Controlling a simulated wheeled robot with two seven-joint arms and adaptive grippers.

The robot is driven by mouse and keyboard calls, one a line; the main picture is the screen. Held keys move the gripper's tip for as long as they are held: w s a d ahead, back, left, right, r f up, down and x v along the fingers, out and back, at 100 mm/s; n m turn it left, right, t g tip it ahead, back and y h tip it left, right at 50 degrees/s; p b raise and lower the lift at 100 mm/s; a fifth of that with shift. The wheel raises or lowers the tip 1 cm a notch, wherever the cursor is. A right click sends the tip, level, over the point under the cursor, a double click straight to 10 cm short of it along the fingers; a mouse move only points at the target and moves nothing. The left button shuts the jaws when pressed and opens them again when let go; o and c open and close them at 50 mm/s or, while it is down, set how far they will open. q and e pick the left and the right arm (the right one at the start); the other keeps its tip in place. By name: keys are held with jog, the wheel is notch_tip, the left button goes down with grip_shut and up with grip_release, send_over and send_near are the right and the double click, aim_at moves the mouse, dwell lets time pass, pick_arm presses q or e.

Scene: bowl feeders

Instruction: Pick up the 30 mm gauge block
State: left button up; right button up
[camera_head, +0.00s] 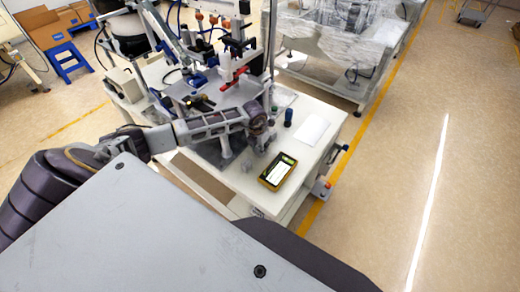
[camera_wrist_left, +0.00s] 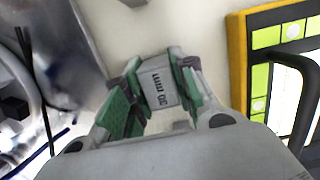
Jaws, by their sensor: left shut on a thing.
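The 30 mm gauge block (camera_wrist_left: 158,84) is a small grey block with "30 mm" printed on it, upside down in the left wrist view. My left gripper (camera_wrist_left: 160,72) is shut on it, with green-padded fingers against its two sides. In the head view my left gripper (camera_head: 263,142) points down over the white table (camera_head: 236,178), just behind the yellow-framed device. The block cannot be made out there. Whether it touches the table is unclear. My right gripper is not in view.
The yellow-framed device (camera_head: 277,172) lies close to the gripper; it also fills the right of the wrist view (camera_wrist_left: 238,60). A dark blue cylinder (camera_head: 288,117) and a white sheet (camera_head: 311,130) are to the right. Feeder machinery (camera_head: 225,75) stands behind the arm.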

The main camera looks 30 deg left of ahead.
pick_arm(q)
jog(key=shift+r, duration=0.1)
grip_shut()
jog(key=shift+r, duration=0.8)
notch_tip(320, 180, up, 8)
jog(key=shift+r+b, duration=0.15)
jog(key=shift+b, duration=0.65)
